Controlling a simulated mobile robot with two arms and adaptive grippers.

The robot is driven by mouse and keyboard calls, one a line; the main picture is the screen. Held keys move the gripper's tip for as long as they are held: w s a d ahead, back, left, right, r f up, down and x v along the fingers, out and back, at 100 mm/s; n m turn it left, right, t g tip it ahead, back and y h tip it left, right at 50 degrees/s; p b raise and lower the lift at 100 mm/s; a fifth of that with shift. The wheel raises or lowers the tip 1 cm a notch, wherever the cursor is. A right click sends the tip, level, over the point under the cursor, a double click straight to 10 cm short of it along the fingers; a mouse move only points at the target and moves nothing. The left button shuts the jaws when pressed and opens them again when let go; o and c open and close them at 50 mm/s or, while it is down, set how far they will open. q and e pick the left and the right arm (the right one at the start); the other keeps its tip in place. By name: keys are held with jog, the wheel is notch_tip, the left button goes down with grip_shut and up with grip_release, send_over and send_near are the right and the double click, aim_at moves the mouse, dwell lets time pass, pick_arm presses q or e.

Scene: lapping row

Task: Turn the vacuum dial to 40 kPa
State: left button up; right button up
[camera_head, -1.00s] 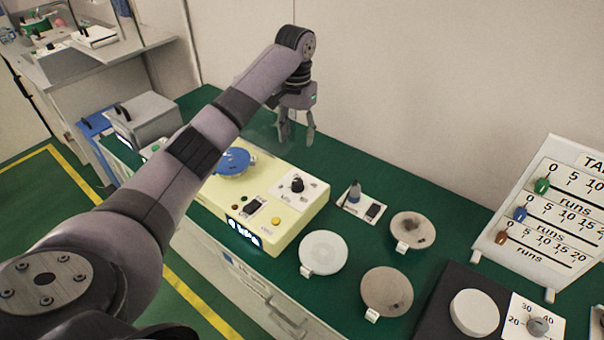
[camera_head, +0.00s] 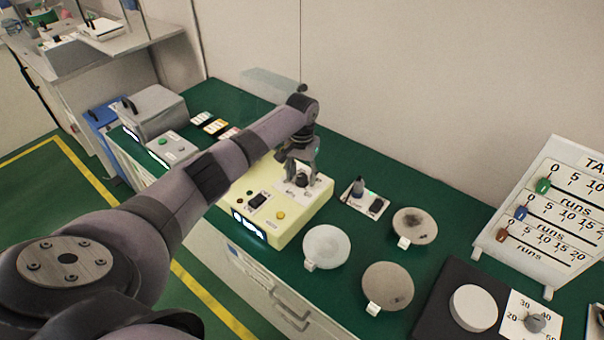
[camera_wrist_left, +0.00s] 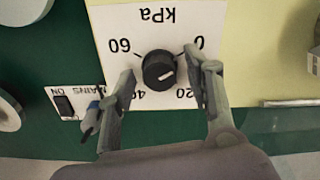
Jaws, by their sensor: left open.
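The vacuum dial is a round black knob (camera_wrist_left: 158,70) with a white pointer mark, on a white plate (camera_wrist_left: 170,18) marked kPa, 0, 20, 40 and 60. It appears upside down in the left wrist view. The mark points to the lower right, on the side of 0 and 20, nearer 20. The plate is on the pale yellow machine (camera_head: 290,235). My left gripper (camera_head: 303,178) is open, pointing down at the knob, with one finger on each side. Contact with the knob cannot be told. My right gripper is not in view.
Right of the machine are a mains switch plate (camera_head: 363,199) with a bottle-like item, pale discs (camera_head: 326,247) and another dial (camera_head: 536,322) beside a black mat. A tally board (camera_head: 545,215) stands at the right. A grey box (camera_head: 152,113) is at the back left.

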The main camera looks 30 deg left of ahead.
pick_arm(q)
grip_shut()
dwell(0.7)
